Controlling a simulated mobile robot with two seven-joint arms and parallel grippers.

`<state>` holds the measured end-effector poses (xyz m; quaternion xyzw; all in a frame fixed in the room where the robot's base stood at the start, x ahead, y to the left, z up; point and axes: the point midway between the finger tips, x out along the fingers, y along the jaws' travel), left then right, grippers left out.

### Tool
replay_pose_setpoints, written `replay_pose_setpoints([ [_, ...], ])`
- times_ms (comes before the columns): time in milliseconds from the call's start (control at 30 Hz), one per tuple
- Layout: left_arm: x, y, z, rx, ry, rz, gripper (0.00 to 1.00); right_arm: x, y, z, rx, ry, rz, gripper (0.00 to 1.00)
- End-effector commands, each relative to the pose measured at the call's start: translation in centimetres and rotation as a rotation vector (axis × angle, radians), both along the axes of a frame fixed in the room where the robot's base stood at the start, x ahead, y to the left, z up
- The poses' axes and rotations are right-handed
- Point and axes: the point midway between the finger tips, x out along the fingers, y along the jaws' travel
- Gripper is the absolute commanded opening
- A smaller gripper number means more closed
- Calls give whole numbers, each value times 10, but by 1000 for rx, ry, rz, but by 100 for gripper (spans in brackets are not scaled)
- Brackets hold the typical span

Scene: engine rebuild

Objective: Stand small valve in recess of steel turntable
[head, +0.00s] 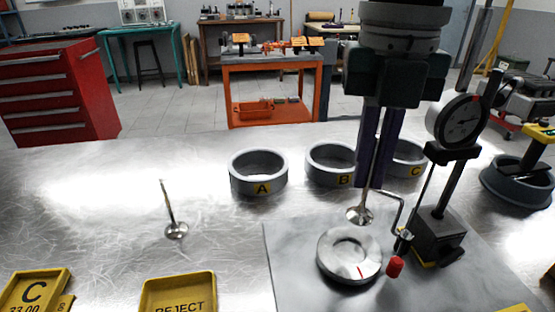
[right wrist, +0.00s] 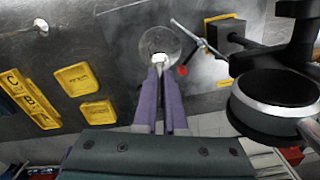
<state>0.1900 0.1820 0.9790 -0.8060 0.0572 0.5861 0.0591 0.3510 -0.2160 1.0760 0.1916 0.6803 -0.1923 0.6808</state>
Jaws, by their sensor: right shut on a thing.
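My right gripper (head: 365,186) is shut on the stem of a small valve (head: 360,214), holding it upright with its head down. In the head view the valve head overlaps the back edge of the steel turntable (head: 328,262), a round disc with a central recess and a red mark. In the right wrist view the fingertips (right wrist: 158,72) reach over the turntable (right wrist: 172,38); the valve is mostly hidden there, and I cannot tell its exact height. Another valve (head: 176,230) stands head down on the table at left. My left gripper is not in view.
A dial gauge (head: 463,122) on a black stand (head: 438,236) is close right of the turntable, with a bent lever and red tip (head: 395,266). Grey rings A (head: 259,184), B (head: 322,176) and C (head: 416,171) stand behind. A yellow reject tray (head: 178,280) lies front left.

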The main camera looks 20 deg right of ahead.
Motion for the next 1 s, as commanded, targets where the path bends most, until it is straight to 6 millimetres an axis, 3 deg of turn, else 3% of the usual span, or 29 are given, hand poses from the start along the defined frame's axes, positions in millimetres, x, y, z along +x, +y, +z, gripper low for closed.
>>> replay_pose_setpoints([
  [100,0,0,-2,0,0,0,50,0,0,-21,-1,2,0,0],
  [267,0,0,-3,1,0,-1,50,0,0,-34,0,2,-2,0],
  [500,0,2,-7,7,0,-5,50,0,0,-69,-1,1,-1,0],
  [900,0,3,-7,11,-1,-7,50,0,0,-74,0,0,0,0],
  [933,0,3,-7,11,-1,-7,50,0,0,-74,0,0,0,9],
  [1000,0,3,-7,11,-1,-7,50,0,0,-74,0,0,0,17],
])
